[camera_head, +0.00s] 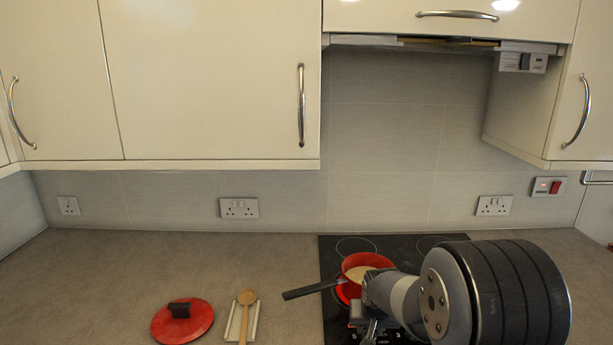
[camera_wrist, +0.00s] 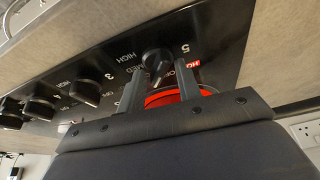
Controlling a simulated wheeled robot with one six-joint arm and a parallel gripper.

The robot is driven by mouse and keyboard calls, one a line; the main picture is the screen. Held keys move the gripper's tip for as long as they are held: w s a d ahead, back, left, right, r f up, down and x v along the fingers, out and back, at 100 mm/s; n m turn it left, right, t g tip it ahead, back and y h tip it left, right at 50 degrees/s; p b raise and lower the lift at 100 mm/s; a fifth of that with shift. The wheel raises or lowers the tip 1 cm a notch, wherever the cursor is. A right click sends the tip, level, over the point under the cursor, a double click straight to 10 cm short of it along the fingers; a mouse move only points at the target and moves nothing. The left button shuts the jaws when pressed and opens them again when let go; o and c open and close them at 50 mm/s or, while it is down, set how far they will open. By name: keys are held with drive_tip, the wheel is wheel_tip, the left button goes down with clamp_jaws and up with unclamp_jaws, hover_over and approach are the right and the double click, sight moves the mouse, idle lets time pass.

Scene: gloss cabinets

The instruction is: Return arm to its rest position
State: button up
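My arm (camera_head: 500,290) reaches in from the right over the black hob (camera_head: 329,255), with its wrist low at the hob's front. In the wrist view, my gripper (camera_wrist: 160,76) has its two fingers apart, with nothing seen held between them. A black control knob (camera_wrist: 157,62) shows between and just beyond the fingertips; whether they touch it I cannot tell. In the head view the fingers are mostly hidden by the arm. A red pan (camera_head: 362,261) with a dark handle and pale contents stands on the hob, close behind my wrist.
A red lid (camera_head: 183,322) and a wooden spoon (camera_head: 246,298) on a pale rest (camera_head: 233,325) lie on the counter left of the hob. Other knobs (camera_wrist: 85,92) line the panel. Cabinets (camera_head: 210,80) hang above. The back-left counter (camera_head: 150,260) is clear.

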drive_tip(key=shift+n, duration=0.5)
drive_tip(key=shift+r, duration=0.35)
drive_tip(key=s+f+v, duration=0.1)
drive_tip(key=s+v, duration=0.1)
drive_tip(key=v, duration=0.9)
drive_tip(key=shift+s+d+b, duration=0.2)
drive_tip(key=shift+d+b, duration=0.15)
drive_tip(key=shift+d, duration=0.25)
